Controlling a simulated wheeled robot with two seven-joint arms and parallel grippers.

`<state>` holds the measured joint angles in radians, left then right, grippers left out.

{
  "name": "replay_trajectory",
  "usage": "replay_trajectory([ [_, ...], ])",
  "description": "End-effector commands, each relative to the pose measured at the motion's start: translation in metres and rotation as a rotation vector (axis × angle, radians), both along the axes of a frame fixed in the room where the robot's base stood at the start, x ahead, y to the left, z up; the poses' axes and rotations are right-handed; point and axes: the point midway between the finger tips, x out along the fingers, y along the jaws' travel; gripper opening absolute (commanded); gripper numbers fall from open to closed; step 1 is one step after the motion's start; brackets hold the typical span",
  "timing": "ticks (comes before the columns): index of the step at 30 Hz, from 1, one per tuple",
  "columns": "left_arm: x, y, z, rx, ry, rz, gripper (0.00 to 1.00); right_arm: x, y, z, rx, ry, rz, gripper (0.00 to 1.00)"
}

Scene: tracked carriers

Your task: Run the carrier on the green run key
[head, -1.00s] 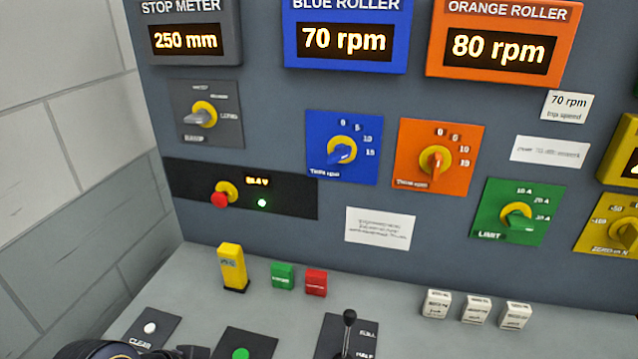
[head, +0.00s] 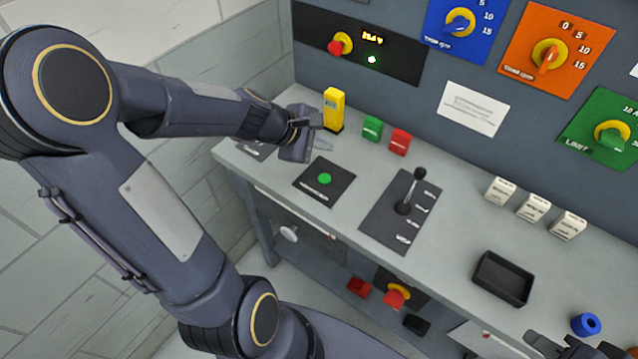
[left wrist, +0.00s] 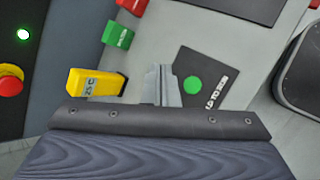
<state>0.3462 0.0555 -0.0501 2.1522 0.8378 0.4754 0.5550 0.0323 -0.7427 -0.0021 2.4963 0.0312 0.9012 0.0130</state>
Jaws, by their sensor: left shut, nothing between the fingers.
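A round green key (head: 325,179) sits on a black plate on the grey desk; it also shows in the left wrist view (left wrist: 192,85), beside white lettering that I cannot read surely. My left gripper (head: 326,136) is shut and empty above the desk, between the yellow block and the plate. In the left wrist view its fingertips (left wrist: 163,72) point just left of the green key, apart from it as far as I can tell. My right gripper (head: 575,346) shows only in part at the bottom right edge. The carrier is not seen.
A yellow block (head: 334,110), a green block (head: 372,128) and a red block (head: 400,142) stand behind the plate. A black lever (head: 409,190) rises to its right. A black tray (head: 502,278) and a blue roll (head: 586,324) lie further right.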

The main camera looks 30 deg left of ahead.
Motion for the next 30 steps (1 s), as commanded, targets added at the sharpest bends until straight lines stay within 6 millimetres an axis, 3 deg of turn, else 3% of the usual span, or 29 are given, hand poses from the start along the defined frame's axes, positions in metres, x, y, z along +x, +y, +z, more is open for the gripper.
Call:
replay_trajectory([
  [4, 0.009, 0.01, -0.008, -0.044, 0.033, 0.079, 0.0, 0.0, 0.0, 0.003, 0.0, 0.0, 0.0, 0.33],
  [17, 0.009, 0.01, -0.011, -0.047, 0.034, 0.086, 0.0, 0.0, 0.0, 0.001, 0.0, 0.0, 0.0, 0.33],
  [23, 0.009, 0.01, -0.025, -0.047, 0.034, 0.085, 0.0, 0.0, 0.0, -0.013, 0.0, 0.0, 0.0, 0.33],
  [30, 0.009, 0.01, -0.058, -0.047, 0.034, 0.085, 0.0, 0.0, 0.0, -0.044, 0.0, 0.0, 0.0, 0.33],
])
